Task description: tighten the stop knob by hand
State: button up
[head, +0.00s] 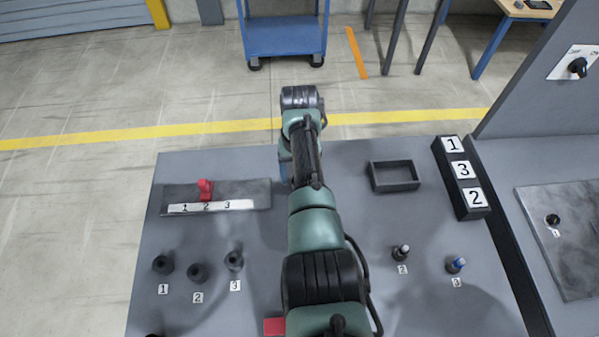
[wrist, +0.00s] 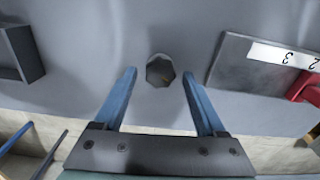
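A red slider piece (head: 205,188) stands on a dark plate (head: 255,193) at the left of the bench, by the figure 2 of a white 1-2-3 scale strip (head: 184,209). It also shows at the right edge of the wrist view (wrist: 305,90). A dark, many-sided knob-like piece (wrist: 160,72) with a small yellowish mark sits on the grey bench top, hidden by my arm in the head view. I cannot tell which of these is the stop knob. My gripper (wrist: 159,78) is open and empty, its blue fingers either side of the dark piece, with gaps on both sides.
An empty dark tray (head: 394,176) and a block with number labels (head: 462,178) stand right of my arm. Dark cylindrical pieces (head: 197,272) stand front left, and two pegs (head: 401,253) front right. A panel (head: 565,235) is at the far right.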

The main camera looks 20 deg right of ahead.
dwell(0.3)
notch_tip(320, 180, up, 13)
jog(key=shift+b, duration=0.45)
jog(key=shift+f, duration=0.1)
